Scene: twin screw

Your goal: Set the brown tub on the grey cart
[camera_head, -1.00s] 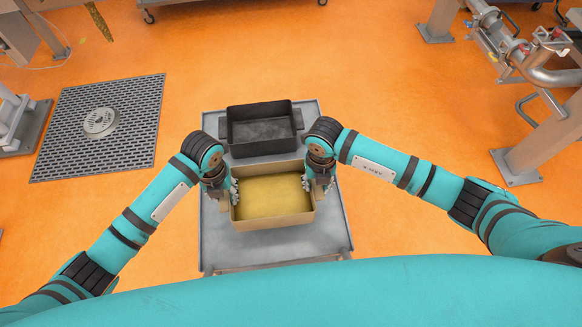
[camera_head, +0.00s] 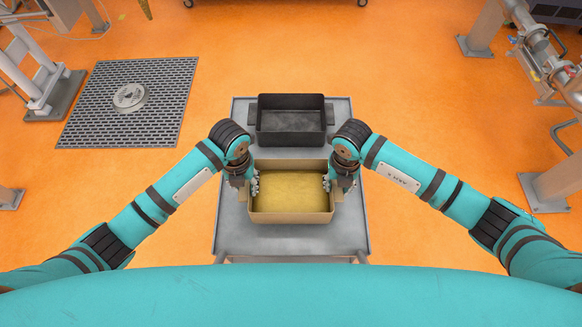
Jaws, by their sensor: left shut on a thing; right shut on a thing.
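The brown tub (camera_head: 291,217) is a tan, open box with a yellowish inside, in the middle of the head view. It is over the front part of the grey cart (camera_head: 233,240). I cannot tell from above whether it touches the cart top. My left gripper (camera_head: 254,187) is shut on the tub's left side. My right gripper (camera_head: 328,184) is shut on its right side. The tub looks level. The gripper fingers are partly hidden by the wrists.
A black tub (camera_head: 290,122) with side handles stands on the back of the cart, just behind the brown tub. A floor grate (camera_head: 128,102) lies to the left. Metal pipework (camera_head: 545,55) stands at the far right. Orange floor around the cart is clear.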

